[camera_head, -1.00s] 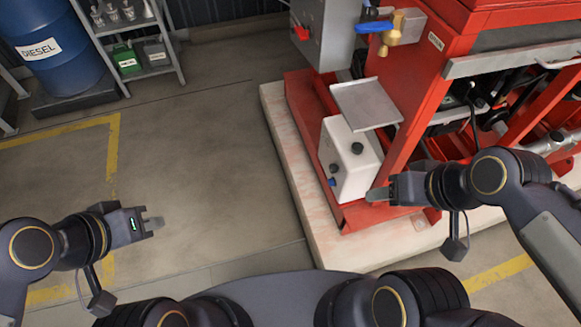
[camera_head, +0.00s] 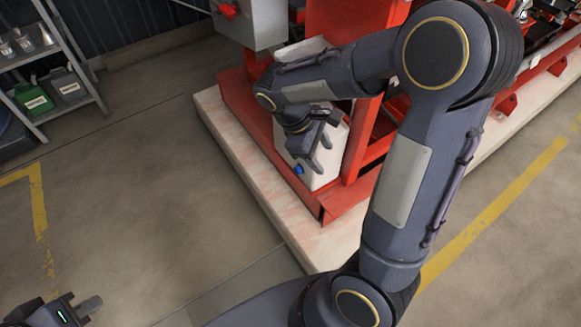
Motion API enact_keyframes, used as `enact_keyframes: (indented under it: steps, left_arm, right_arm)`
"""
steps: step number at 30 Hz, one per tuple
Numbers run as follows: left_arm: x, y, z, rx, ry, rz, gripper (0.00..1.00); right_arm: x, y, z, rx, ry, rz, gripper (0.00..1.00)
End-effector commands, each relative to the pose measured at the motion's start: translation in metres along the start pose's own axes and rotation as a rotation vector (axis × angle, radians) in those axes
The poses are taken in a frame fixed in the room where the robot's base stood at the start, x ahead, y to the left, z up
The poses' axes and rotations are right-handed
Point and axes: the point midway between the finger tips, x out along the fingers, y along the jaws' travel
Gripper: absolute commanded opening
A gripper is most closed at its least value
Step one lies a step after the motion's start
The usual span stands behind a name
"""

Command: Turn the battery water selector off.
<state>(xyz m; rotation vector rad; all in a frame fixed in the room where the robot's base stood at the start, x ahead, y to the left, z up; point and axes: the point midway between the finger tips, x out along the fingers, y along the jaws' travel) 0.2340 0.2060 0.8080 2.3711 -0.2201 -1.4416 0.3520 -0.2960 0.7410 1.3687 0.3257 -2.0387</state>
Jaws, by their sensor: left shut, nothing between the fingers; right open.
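The white box (camera_head: 326,177) stands on the red base of the pump frame, with a small blue knob (camera_head: 299,170) low on its front left. Dark knobs seen on it earlier are hidden behind my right arm. A red handle (camera_head: 228,11) sits on the grey cabinet above. I cannot tell which of these is the battery water selector. My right gripper (camera_head: 317,158) is open, pointing down in front of the white box; contact cannot be told. My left gripper (camera_head: 88,306) is shut and empty at the lower left, over the floor, far from the pump.
The grey cabinet (camera_head: 256,22) hangs above the white box. The red frame (camera_head: 365,140) stands just right of it, on a pale plinth (camera_head: 243,160). A shelf (camera_head: 62,68) with green and grey containers is at the upper left. The floor between is clear.

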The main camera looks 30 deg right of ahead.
Motion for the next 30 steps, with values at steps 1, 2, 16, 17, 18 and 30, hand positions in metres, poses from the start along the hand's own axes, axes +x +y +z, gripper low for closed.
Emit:
enact_keyframes:
  steps: [1, 2, 16, 17, 18, 30]
  left_arm:
    - [0.03, -0.014, 0.015, 0.0, 0.0, 0.0, 0.0]
    - [0.038, -0.017, 0.019, 0.0, 0.0, 0.0, 0.0]
    - [0.133, -0.061, 0.067, 0.0, 0.0, 0.0, 0.0]
    - [0.135, -0.061, 0.068, 0.0, 0.0, 0.0, 0.0]
    - [0.136, -0.062, 0.069, 0.0, 0.0, 0.0, 0.0]
    - [0.149, -0.068, 0.075, 0.0, 0.0, 0.0, 0.0]
  right_arm:
    - [0.036, 0.005, -0.031, -0.075, -0.097, 0.063, 0.53]
    - [0.046, 0.011, -0.042, -0.114, -0.15, 0.103, 0.53]
    - [0.13, 0.038, -0.223, -0.543, -0.863, 0.728, 0.53]
    - [0.131, 0.037, -0.229, -0.553, -0.884, 0.748, 0.53]
    - [0.131, 0.036, -0.234, -0.562, -0.903, 0.77, 0.53]
    - [0.147, 0.07, -0.22, -0.571, -0.931, 0.796, 0.53]
